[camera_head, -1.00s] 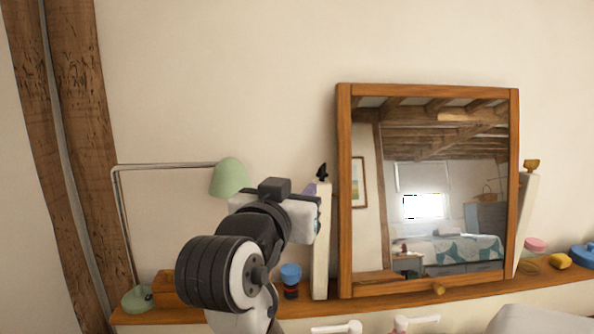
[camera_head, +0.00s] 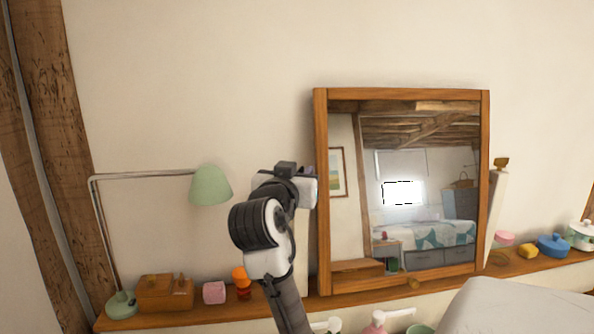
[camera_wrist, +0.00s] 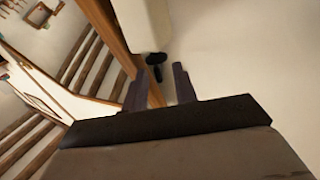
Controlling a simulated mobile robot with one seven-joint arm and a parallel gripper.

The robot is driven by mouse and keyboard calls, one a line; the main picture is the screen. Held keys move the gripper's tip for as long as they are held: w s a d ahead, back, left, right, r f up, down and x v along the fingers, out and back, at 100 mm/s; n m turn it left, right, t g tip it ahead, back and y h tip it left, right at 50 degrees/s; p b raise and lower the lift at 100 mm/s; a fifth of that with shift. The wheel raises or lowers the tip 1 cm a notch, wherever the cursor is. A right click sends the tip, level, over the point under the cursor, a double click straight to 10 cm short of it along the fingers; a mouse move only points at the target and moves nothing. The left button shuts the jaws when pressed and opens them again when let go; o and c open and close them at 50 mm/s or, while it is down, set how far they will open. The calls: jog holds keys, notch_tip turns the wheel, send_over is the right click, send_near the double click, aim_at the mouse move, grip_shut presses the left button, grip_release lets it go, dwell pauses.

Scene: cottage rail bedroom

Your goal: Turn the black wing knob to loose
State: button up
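The black wing knob (camera_wrist: 156,66) shows in the wrist view, dark against the top end of a pale post (camera_wrist: 143,25). It lies just beyond my fingertips, roughly between their lines and nearer the left finger. My gripper (camera_wrist: 164,68) is open, with a gap between its two dark fingers and nothing held. I cannot tell whether a finger touches the knob.
A yellow-brown knob (camera_head: 501,162) tops the right post (camera_head: 492,205). On the shelf (camera_head: 210,312) stand a green lamp (camera_head: 210,186), a wooden box (camera_head: 165,292), a pink box (camera_head: 214,292) and an orange item (camera_head: 242,280). The wall above is clear.

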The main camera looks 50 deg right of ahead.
grip_shut()
jog(key=shift+s+n+t+y, duration=0.1)
jog(key=shift+n+t+y, duration=0.25)
jog(key=shift+t, duration=0.25)
jog(key=n+t, duration=0.1)
jog(key=n+t+y, duration=0.2)
jog(key=shift+s+d+y+p, duration=0.25)
jog(key=shift+p, duration=0.1)
jog(key=n+t+y, duration=0.2)
jog(key=y, duration=0.1)
jog(key=n+t+y, duration=0.1)
jog(key=t, duration=0.1)
jog(key=shift+s+d+n, duration=0.25)
jog(key=shift+d, duration=0.05)
jog(key=n+y, duration=0.1)
jog(key=y, duration=0.1)
jog(key=n+t+y, duration=0.1)
jog(key=n+y, duration=0.1)
jog(key=y, duration=0.1)
jog(key=d+n+t+y, duration=0.1)
jog(key=y, duration=0.1)
jog(key=shift+s+n, duration=0.1)
jog(key=shift+n, duration=0.2)
jog(key=shift+d+n+y+p, duration=0.2)
jog(key=shift+n+y, duration=0.65)
jog(key=shift+y, duration=0.55)
jog(key=shift+d+n+y+p, duration=0.1)
jog(key=shift+n+y+p, duration=0.1)
jog(key=shift+n+y, duration=0.95)
jog(key=shift+y, duration=0.45)
